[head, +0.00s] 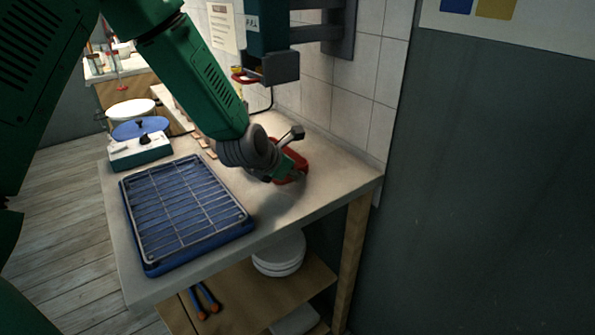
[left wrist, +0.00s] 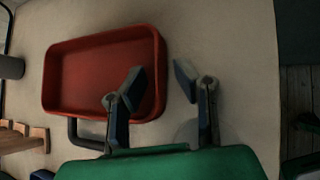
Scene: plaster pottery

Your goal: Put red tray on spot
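The red tray (head: 292,172) lies on the table near the wall, partly hidden behind my left gripper in the head view. It also shows in the left wrist view (left wrist: 90,72) as a shallow red rectangle with raised walls. My left gripper (left wrist: 160,82) is open above it. One finger is over the tray's right part and the other is beyond its right edge, so the tray's right wall lies between them. I cannot tell whether either finger touches it. My right gripper is not in view. I cannot make out a marked spot.
A blue tray with a wire rack (head: 185,212) covers the table's front left. Behind it are a teal box (head: 140,150) and a blue wheel (head: 140,128). White plates (head: 280,253) stand on the lower shelf. A wall-mounted machine (head: 270,45) hangs above the table.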

